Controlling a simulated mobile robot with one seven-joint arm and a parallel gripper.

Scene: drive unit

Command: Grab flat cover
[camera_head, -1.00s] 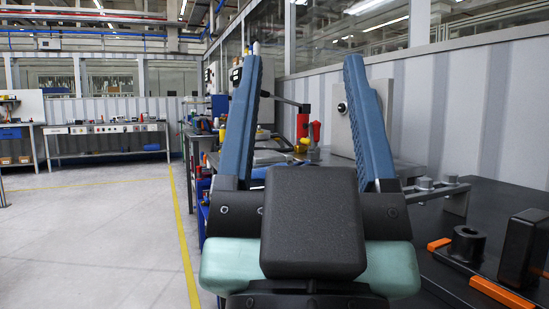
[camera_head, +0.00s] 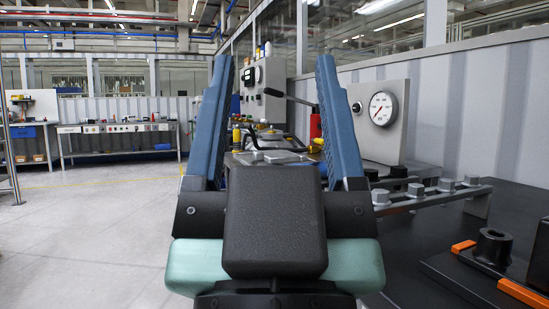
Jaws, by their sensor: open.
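My gripper (camera_head: 274,70) is in the middle of the view, its two blue fingers pointing up and wide apart with nothing between them. Its dark block and pale green body hide part of the bench behind. A flat grey metal plate (camera_head: 276,157) lies on the bench beyond, seen low between the fingers; I cannot tell for certain whether it is the flat cover. The gripper looks apart from it.
A pressure gauge (camera_head: 382,108) on a grey panel stands behind the right finger. A bar with several bolts (camera_head: 432,194) crosses the dark bench top (camera_head: 410,245). A black ring-shaped part (camera_head: 492,247) and orange pieces (camera_head: 522,293) are at right. The floor (camera_head: 95,230) at left is clear.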

